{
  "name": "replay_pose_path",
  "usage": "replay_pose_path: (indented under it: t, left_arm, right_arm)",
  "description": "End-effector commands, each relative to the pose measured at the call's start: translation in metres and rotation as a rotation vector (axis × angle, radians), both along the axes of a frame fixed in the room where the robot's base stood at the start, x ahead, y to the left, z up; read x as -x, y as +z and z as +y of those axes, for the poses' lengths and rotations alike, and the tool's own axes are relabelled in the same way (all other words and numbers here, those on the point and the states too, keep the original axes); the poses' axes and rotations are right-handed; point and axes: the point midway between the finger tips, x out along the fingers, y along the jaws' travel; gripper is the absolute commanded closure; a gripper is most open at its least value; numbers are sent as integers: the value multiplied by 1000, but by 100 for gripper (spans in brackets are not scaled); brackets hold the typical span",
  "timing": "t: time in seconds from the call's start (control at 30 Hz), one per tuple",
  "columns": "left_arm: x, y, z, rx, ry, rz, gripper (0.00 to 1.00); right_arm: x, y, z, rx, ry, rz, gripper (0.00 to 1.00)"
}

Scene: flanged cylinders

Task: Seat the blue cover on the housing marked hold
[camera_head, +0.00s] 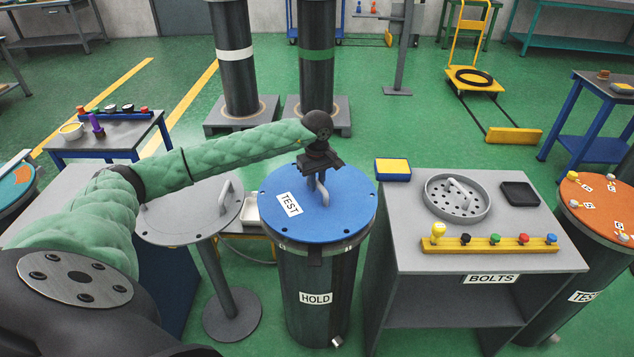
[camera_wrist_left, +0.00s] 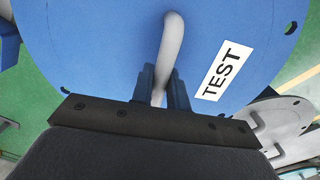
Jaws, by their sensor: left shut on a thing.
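The blue cover (camera_head: 345,215) is a round lid with a grey handle and a label reading TEST. It lies over the top of the dark cylindrical housing (camera_head: 312,270), which is labelled HOLD. Whether it is fully seated cannot be told. My left gripper (camera_head: 318,178) is above the cover and shut on its grey handle. In the left wrist view the fingers (camera_wrist_left: 163,88) sit on both sides of the handle, over the blue surface (camera_wrist_left: 95,50). My right gripper is not in view.
A grey round stand (camera_head: 165,225) is left of the housing. At right, a grey table labelled BOLTS (camera_head: 420,262) bears a strainer-like dish (camera_head: 485,207), a yellow bolt rack (camera_head: 480,246), a yellow-and-blue box (camera_head: 393,169) and a black tray (camera_head: 520,194). An orange-topped cylinder (camera_head: 585,215) stands farther right.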

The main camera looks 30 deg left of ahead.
Motion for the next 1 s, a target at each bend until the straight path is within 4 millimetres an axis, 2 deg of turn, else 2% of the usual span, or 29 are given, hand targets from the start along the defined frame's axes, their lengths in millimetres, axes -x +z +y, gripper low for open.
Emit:
replay_pose_path:
  t: [1.0]
  left_arm:
    - [-1, -5, 0, 0, 0, -2, 100]
  right_arm:
    - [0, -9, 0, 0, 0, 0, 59]
